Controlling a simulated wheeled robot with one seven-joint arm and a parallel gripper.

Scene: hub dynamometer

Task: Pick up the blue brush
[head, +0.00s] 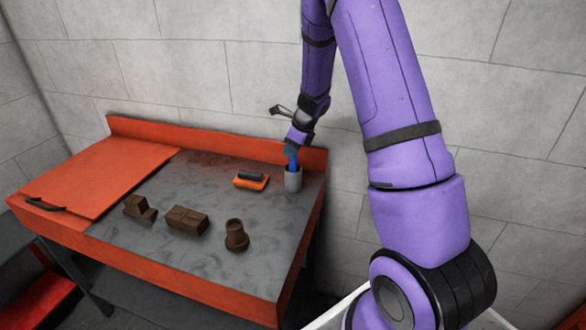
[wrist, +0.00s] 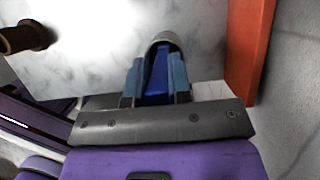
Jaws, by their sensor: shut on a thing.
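In the wrist view the brush (wrist: 157,75) is a dark blue strip between the two lighter blue fingers of my gripper (wrist: 158,72).
An orange block with a dark grip (head: 251,181) lies left of the cup. Brown pieces (head: 187,219) and a brown pot-like piece (head: 236,236) stand nearer the front. The table's orange back rail (head: 210,141) and the wall are close behind my gripper.

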